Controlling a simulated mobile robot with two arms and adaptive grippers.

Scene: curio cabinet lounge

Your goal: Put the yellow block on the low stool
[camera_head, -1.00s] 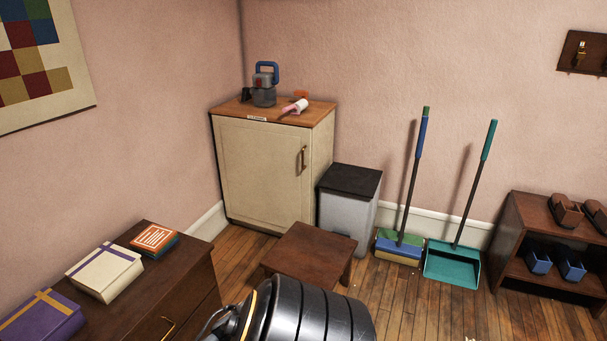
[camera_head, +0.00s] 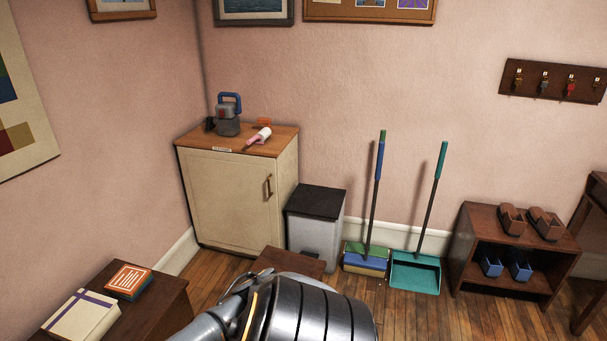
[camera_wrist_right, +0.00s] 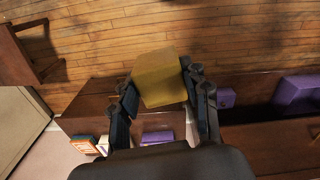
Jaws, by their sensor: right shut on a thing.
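The yellow block (camera_wrist_right: 160,77) is between the fingers of my right gripper (camera_wrist_right: 160,90) in the right wrist view. The gripper is shut on it and holds it above the floor and the edge of a dark wooden chest. The low stool (camera_head: 290,261) is a dark brown wooden piece in front of the bin in the head view, partly hidden by my arm. In the right wrist view the stool (camera_wrist_right: 12,58) shows at the upper left, apart from the block. My left gripper is in neither view.
The dark wooden chest (camera_head: 164,308) with books stands at the lower left. A cream cabinet (camera_head: 228,195), a grey bin (camera_head: 315,232), a blue broom (camera_head: 376,185) and a teal dustpan (camera_head: 415,272) line the wall. A low shelf (camera_head: 465,240) stands right. Wooden floor lies open between.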

